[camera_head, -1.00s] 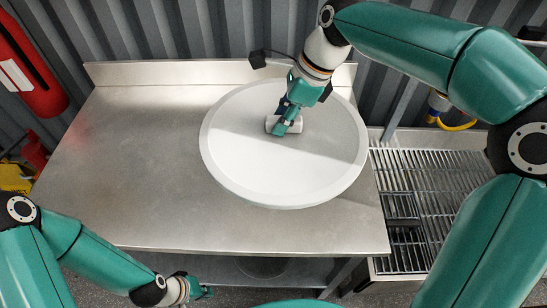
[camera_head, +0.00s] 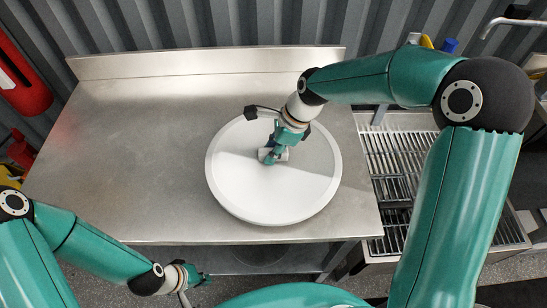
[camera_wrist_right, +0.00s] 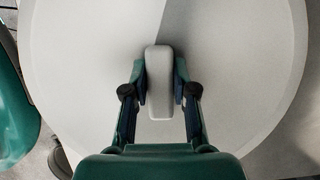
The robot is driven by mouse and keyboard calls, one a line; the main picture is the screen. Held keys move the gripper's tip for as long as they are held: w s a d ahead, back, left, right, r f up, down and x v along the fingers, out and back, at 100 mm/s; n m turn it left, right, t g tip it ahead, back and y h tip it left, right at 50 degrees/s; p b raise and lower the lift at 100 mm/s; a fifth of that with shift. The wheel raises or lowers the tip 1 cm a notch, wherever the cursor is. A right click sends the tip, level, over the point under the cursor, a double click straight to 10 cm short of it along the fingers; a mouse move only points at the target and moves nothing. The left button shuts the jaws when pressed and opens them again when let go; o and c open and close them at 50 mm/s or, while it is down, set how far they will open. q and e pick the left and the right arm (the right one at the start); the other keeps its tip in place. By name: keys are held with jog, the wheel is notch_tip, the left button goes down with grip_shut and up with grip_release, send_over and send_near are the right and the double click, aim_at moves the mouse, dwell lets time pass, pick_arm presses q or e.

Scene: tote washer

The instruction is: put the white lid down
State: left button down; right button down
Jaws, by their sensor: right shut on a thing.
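The white lid (camera_head: 275,195) is a large round disc, seen over the right part of the steel table (camera_head: 125,160) in the head view. My right gripper (camera_head: 274,156) is shut on the handle at its middle. In the right wrist view, the fingers of the right gripper (camera_wrist_right: 160,95) stand on both sides of the pale handle (camera_wrist_right: 160,70) of the lid (camera_wrist_right: 90,70). I cannot tell whether the lid touches the table. My left gripper (camera_head: 202,279) is low in front of the table's front edge, small and partly seen, away from the lid.
The table has a raised back edge (camera_head: 200,62) and free room on its left. A metal grate (camera_head: 393,170) adjoins on the right. A red extinguisher (camera_head: 22,80) hangs at the far left. A shelf (camera_head: 260,258) shows below the table.

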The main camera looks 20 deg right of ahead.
jog(key=shift+f, duration=1.8)
jog(key=shift+f, duration=0.1)
jog(key=c, duration=0.9)
grip_release()
jog(key=v, duration=1.2)
jog(key=shift+s, duration=0.1)
